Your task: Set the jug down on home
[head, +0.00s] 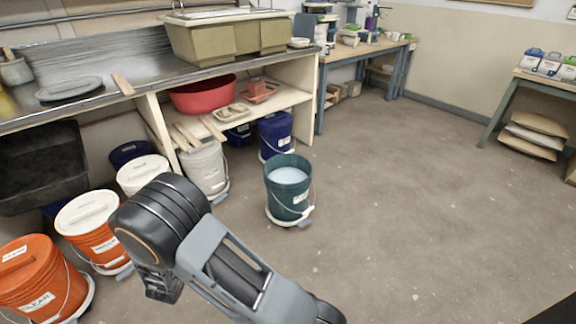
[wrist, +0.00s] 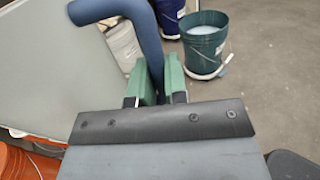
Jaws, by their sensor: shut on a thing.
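My gripper (wrist: 161,78), with green finger pads, is shut on a thick blue curved bar (wrist: 147,36) in the wrist view. The bar looks like the jug's handle; it rises from between the pads and bends left at the top. A large flat pale grey surface (wrist: 45,65) fills the left of that view, close to the camera; I cannot tell whether it is the jug's body. In the head view my arm reaches toward the lower left, and no jug shows there. I cannot make out a spot marked as home in either view.
A teal bucket (head: 289,198) of pale liquid stands on the open floor; the wrist view also shows it (wrist: 203,48). White, blue and orange buckets (head: 37,281) line the bench (head: 152,118). A red basin (head: 203,98) sits on its shelf. The floor to the right is clear.

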